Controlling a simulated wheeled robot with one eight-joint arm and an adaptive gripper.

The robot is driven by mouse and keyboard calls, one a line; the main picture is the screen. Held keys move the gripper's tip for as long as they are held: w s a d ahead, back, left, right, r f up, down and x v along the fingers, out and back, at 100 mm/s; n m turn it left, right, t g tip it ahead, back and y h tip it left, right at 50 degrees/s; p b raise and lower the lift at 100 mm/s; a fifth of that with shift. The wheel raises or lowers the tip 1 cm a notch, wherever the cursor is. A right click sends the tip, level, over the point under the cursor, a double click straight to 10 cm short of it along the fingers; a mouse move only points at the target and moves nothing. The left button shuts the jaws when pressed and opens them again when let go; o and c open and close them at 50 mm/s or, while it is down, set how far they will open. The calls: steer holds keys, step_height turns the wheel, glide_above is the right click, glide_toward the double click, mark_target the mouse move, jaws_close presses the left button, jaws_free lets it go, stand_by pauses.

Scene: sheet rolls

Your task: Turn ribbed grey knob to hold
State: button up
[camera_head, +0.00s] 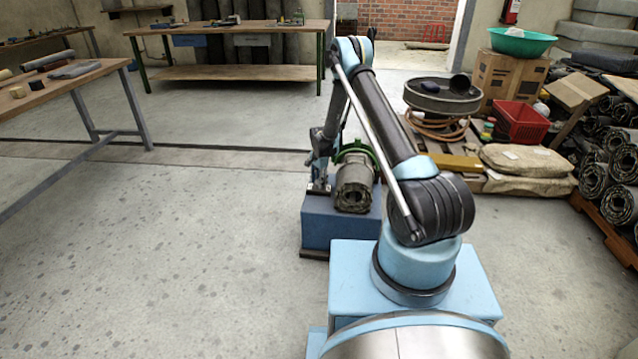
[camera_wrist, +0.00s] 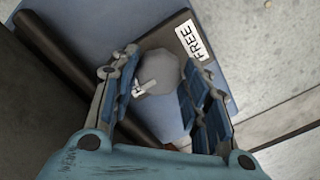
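The grey knob (camera_wrist: 161,70) shows in the wrist view as a many-sided grey disc on a dark plate. A small white mark lies at its lower left edge, and I cannot tell what it points to. A white label reading FREE (camera_wrist: 190,41) is above right of the knob. No hold label can be read. My gripper (camera_wrist: 158,78) is open, with one finger on each side of the knob; contact cannot be told. In the head view my gripper (camera_head: 319,186) is low over the blue stand (camera_head: 335,229), and the knob cannot be made out.
A grey roll (camera_head: 353,187) with a green ring (camera_head: 365,153) behind it sits on the stand, close right of my gripper. A dark bar (camera_wrist: 75,70) runs left of the knob. Workbenches stand left and behind; floor at left is clear.

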steer(key=shift+o, duration=0.9)
steer(key=shift+r, duration=0.1)
step_height(320, 180, up, 12)
